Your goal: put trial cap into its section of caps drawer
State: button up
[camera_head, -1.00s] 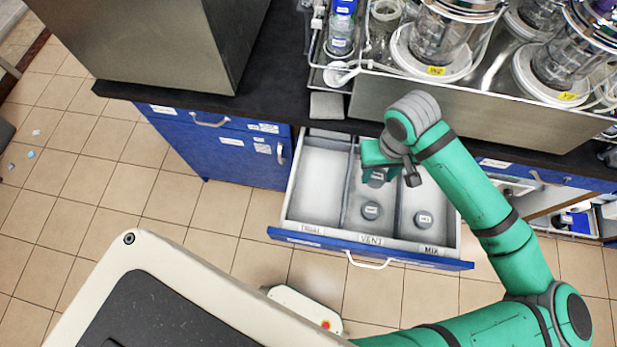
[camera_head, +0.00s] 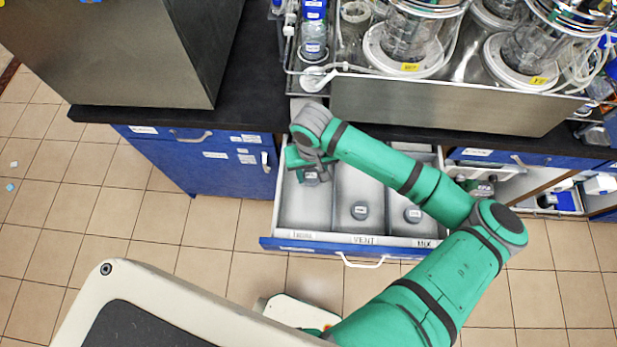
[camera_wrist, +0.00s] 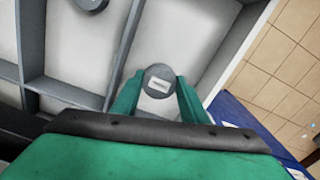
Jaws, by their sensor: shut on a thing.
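The caps drawer (camera_head: 290,238) is pulled open, with sections labelled, left to right, a first label that looks like TRIAL, then VENT and MIX. My gripper (camera_head: 311,172) is over the left section (camera_head: 300,212). It is shut on the trial cap (camera_head: 311,178), a grey round cap with a white label. In the wrist view the cap (camera_wrist: 159,81) sits between the two green fingers, above the light drawer floor. I cannot tell how high it is. One cap (camera_head: 360,211) lies in the VENT section and another (camera_head: 413,215) in the MIX section.
Grey dividers (camera_head: 333,205) part the sections. The dark bench edge (camera_head: 250,125) runs behind the drawer, with a steel tray (camera_head: 430,105) of glass vessels on it. Another open drawer or shelf (camera_head: 510,182) is at right.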

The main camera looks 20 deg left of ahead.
aim_at(309, 176)
jog(key=shift+a+f, duration=0.4)
jog(key=shift+f, duration=1.55)
jog(key=shift+f, duration=0.2)
jog(key=o, duration=1.1)
jog(key=shift+r, duration=0.1)
notch_tip(309, 176, up, 12)
jog(key=shift+r, duration=0.1)
jog(key=shift+a, duration=0.1)
